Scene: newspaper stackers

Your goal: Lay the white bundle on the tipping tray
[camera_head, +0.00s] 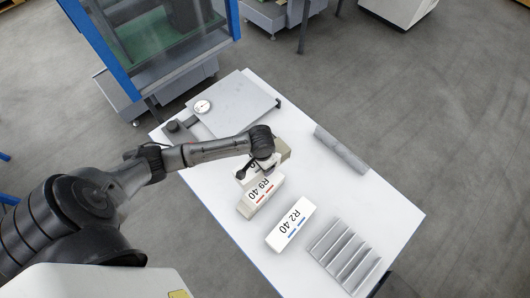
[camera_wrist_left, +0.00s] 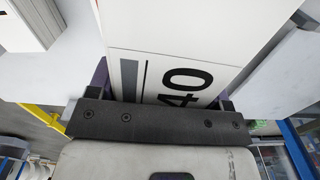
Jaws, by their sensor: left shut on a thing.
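My left gripper (camera_head: 256,168) is shut on a white bundle (camera_head: 245,177), mostly hidden under the wrist in the head view. In the left wrist view the held bundle (camera_wrist_left: 190,30) shows a white face with a black "40" and grey bars, between the fingers of the gripper (camera_wrist_left: 165,97). The tipping tray appears to be the flat grey plate (camera_head: 240,103) at the table's far left, beyond the gripper; nothing lies on its main surface. Whether the bundle touches the table is unclear. My right gripper is out of view.
A bundle marked R9 40 (camera_head: 260,198) with red bars lies close in front of the gripper. A bundle marked R2 40 (camera_head: 291,226) with blue bars lies nearer the ribbed grey rack (camera_head: 345,254). A beige block (camera_head: 284,149) is just right of the gripper. A grey bar (camera_head: 341,150) lies farther right.

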